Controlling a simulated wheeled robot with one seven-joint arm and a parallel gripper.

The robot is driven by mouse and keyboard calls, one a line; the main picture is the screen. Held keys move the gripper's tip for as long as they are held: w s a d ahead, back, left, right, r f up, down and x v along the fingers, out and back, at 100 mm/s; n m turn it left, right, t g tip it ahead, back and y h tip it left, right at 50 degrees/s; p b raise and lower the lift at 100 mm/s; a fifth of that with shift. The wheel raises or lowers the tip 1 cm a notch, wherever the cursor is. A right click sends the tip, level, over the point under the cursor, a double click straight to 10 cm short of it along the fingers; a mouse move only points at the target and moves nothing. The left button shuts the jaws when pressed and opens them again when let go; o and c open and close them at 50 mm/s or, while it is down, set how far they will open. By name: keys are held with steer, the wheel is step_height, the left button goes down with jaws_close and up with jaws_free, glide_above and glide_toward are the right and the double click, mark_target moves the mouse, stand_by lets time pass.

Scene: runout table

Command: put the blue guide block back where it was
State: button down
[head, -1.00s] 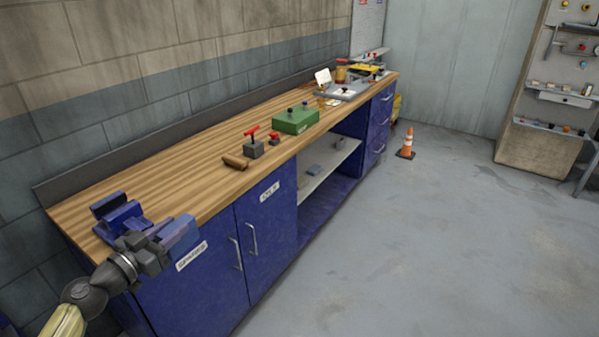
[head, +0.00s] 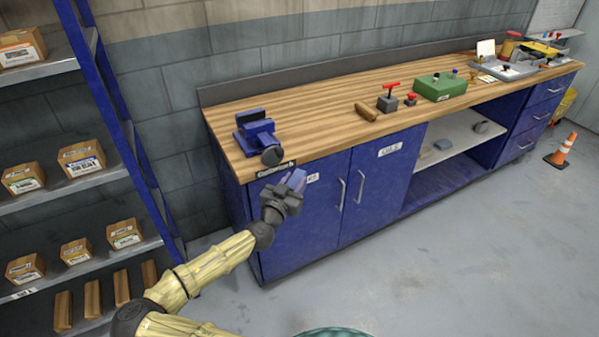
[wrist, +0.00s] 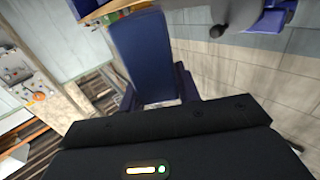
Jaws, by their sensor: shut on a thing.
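My gripper (head: 288,197) is in front of the left cabinet door of the bench, below the worktop edge. It is shut on the blue guide block (head: 297,180), whose top shows above the fingers. In the wrist view the blue guide block (wrist: 143,55) stands out long and upright between the dark fingers (wrist: 158,95), its lower end hidden in the grip. The block is apart from the worktop (head: 330,115).
A blue vise (head: 256,135) stands at the worktop's left end, just above my gripper. A wooden handle, a red-handled tool (head: 388,98) and a green box (head: 440,86) lie farther right. A shelf rack (head: 110,130) with cartons stands left. An orange cone (head: 562,150) is on the floor, far right.

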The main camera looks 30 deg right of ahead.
steer(key=a+f+n+t+y+p, duration=0.1)
steer(key=a+f+n+t+y, duration=0.4)
steer(key=f+y, duration=0.3)
steer(key=s+a+f+n+y, duration=0.2)
steer(key=a+y, duration=0.1)
steer(key=a, duration=0.1)
steer(key=s+a+f+n+t+y, duration=0.1)
steer(key=s+a+f+n+y, duration=0.1)
steer(key=a, duration=0.3)
steer(key=shift+s+a+f+n+y+p, duration=0.15)
steer(key=shift+s+f+n+y+p, duration=0.15)
steer(key=shift+s+n+y+p, duration=0.15)
steer(key=shift+w, duration=0.1)
